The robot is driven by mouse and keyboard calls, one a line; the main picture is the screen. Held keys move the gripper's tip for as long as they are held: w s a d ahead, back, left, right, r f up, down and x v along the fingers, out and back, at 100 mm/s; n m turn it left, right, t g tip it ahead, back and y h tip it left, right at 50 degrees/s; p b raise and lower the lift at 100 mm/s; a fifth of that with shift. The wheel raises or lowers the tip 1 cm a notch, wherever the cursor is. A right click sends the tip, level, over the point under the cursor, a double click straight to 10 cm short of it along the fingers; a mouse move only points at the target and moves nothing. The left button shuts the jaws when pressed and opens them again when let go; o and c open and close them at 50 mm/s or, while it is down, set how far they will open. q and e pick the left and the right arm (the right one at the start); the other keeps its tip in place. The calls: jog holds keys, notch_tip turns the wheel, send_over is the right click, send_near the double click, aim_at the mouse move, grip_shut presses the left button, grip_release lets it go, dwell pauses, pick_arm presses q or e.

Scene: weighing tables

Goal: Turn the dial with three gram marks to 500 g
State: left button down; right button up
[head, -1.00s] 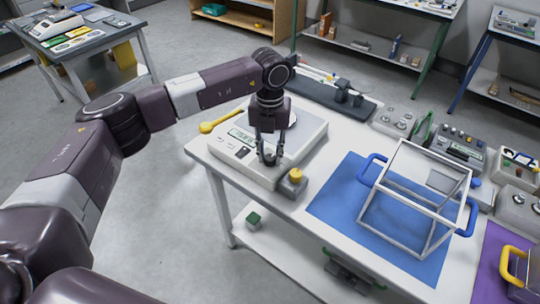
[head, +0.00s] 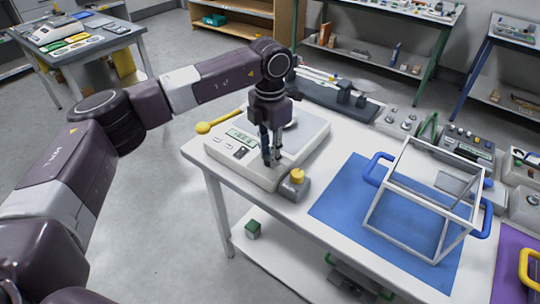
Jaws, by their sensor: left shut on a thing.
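A white scale (head: 306,147) with a small lit display (head: 241,136) stands on the near left part of the white table. My left gripper (head: 271,163) points down at the front right corner of the scale. Its fingers are shut on the dark dial there, which they mostly hide. I cannot read the dial's gram marks or its setting. My right gripper is not in view.
A grey block with a yellow knob (head: 298,176) stands close right of the gripper. A yellow spoon-like tool (head: 204,128) lies at the scale's left. A white frame with blue handles (head: 416,205) stands on a blue mat (head: 336,198). Grey dial boxes (head: 397,121) stand behind.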

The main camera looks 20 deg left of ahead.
aim_at(269, 157)
pick_arm(q)
jog(key=shift+r+m, duration=0.1)
jog(key=shift+m, duration=0.4)
jog(key=c, duration=1.6)
grip_release()
notch_tip(269, 157, up, 12)
jog(key=shift+f, duration=0.1)
